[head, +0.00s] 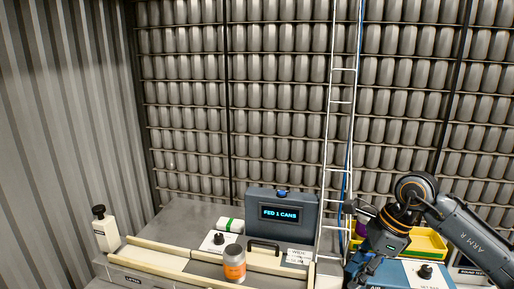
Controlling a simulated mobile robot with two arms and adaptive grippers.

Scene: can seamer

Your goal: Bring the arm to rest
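My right arm comes in from the right edge, bent at a dark joint, with its wrist low at the right. My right gripper (360,271) points down over the blue panel at the bottom of the view. Its fingers are small and dark, and I cannot tell whether they are open or shut. My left arm and gripper are not in view.
A grey can with an orange band (234,264) stands by the cream rails (160,254). Behind are a grey-blue box with a "FED 1 CANS" display (282,214), a white ladder (327,150) and a yellow tray (427,242). A white bottle (106,232) stands at the left.

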